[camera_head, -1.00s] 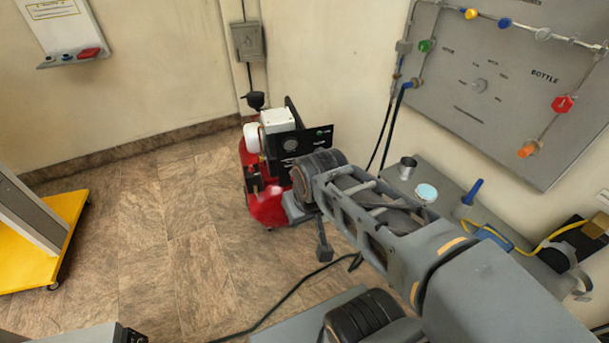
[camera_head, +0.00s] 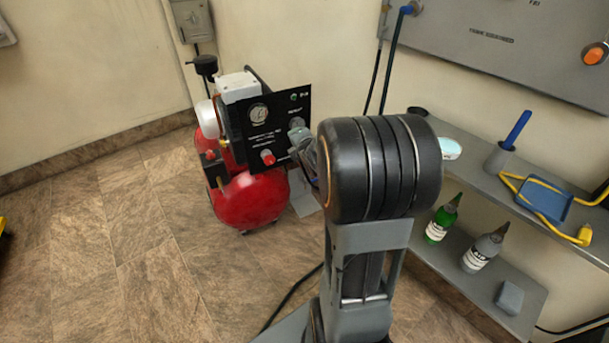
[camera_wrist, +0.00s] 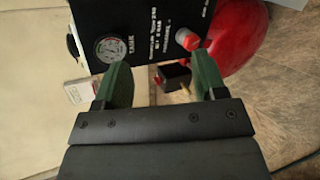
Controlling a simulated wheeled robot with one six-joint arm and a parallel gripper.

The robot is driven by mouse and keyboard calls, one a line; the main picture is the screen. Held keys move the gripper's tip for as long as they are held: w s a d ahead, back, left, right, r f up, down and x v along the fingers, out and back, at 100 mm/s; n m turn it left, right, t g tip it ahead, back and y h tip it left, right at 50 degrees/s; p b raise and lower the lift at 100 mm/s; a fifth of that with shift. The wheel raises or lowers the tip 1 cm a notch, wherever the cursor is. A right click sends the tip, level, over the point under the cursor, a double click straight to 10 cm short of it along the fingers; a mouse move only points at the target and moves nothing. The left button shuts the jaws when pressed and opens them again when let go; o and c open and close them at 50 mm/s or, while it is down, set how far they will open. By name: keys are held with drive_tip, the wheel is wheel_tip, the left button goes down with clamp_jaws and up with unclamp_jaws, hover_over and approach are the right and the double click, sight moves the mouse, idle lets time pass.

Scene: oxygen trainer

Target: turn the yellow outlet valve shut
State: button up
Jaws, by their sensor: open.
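The red compressor (camera_head: 250,200) stands on the floor with a black control panel (camera_head: 285,108) facing my arm. The panel (camera_wrist: 150,15) also shows in the wrist view, with a round gauge (camera_wrist: 111,48) and a red knob (camera_wrist: 187,40). A small yellowish fitting (camera_wrist: 184,91) shows below the panel between my fingers; I cannot tell if it is the yellow outlet valve. No other clear yellow valve handle shows now. My gripper (camera_wrist: 160,80) is open and empty, apart from the panel. In the head view my arm partly hides it.
A grey shelf (camera_head: 500,189) at the right holds a blue-handled tool (camera_head: 517,130) and a blue tray (camera_head: 543,198). Bottles (camera_head: 440,220) stand on its lower level. A wall panel (camera_head: 490,45) hangs above.

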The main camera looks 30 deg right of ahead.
drive_tip(key=d+f+n+t+b, duration=0.2)
drive_tip(key=d+f+n+b, duration=0.15)
drive_tip(key=f, duration=0.25)
drive_tip(key=d+f+n+t+y+b, duration=0.1)
drive_tip(key=d+f+n+t+b, duration=0.1)
drive_tip(key=d+f+n+b, duration=0.25)
drive_tip(key=d+f+n+t+b, duration=0.1)
drive_tip(key=f+n+b, duration=0.35)
drive_tip(key=f, duration=0.35)
drive_tip(key=w+d+b, duration=0.1)
drive_tip(key=w+b, duration=0.1)
drive_tip(key=w, duration=1.1)
drive_tip(key=shift+w+d+r, duration=0.25)
drive_tip(key=shift+d+r, duration=0.1)
drive_tip(key=c, duration=0.9)
drive_tip(key=shift+c, duration=0.2)
